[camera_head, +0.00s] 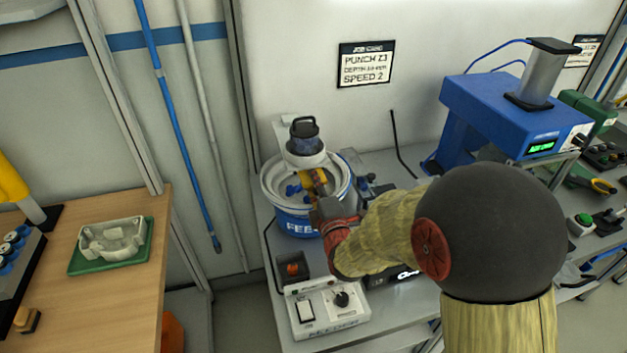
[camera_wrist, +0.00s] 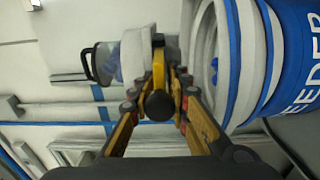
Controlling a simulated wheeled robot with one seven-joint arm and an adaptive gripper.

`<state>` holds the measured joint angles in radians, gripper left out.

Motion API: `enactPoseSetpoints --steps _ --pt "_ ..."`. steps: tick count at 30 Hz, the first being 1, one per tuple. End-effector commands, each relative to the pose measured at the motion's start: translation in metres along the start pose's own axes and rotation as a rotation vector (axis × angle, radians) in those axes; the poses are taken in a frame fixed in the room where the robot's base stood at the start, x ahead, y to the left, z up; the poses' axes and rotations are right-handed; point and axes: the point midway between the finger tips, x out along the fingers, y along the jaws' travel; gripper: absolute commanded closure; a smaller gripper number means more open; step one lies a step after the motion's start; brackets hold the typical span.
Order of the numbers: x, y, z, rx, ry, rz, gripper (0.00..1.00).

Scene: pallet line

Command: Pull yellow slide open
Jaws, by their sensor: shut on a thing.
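The yellow slide (camera_head: 313,180) sits below the white hopper (camera_head: 305,155), over the round feeder bowl (camera_head: 272,183). My gripper (camera_head: 319,195) reaches in from the right and front and is shut on the slide, partly covering it. In the wrist view my yellow and black fingers (camera_wrist: 163,62) come together on the slide (camera_wrist: 157,68), with a dark round knob (camera_wrist: 158,105) between them. The hopper (camera_wrist: 137,55) shows just left of the fingertips there, and the blue and white bowl (camera_wrist: 232,60) is close on the right. How far the slide is out cannot be told.
The feeder control box (camera_head: 328,305) stands in front of the bowl. A blue machine (camera_head: 510,110) stands at the right of the bench. A wooden table (camera_head: 135,275) with a green tray (camera_head: 90,262) is at left, across a gap.

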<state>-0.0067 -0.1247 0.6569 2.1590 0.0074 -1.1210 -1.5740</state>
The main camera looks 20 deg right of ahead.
Motion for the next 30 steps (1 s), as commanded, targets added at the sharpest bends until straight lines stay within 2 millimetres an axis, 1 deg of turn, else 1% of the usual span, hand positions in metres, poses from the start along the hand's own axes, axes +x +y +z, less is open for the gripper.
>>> enactPoseSetpoints --steps 17,20,27,30 --pt "-0.001 -0.001 0.000 0.000 0.000 -0.003 1.00" --pt "-0.007 -0.001 0.000 0.000 0.000 -0.001 1.00" --pt "-0.038 -0.001 0.000 0.000 0.000 0.001 1.00" --pt "-0.048 -0.002 0.000 0.000 0.000 -0.001 1.00"
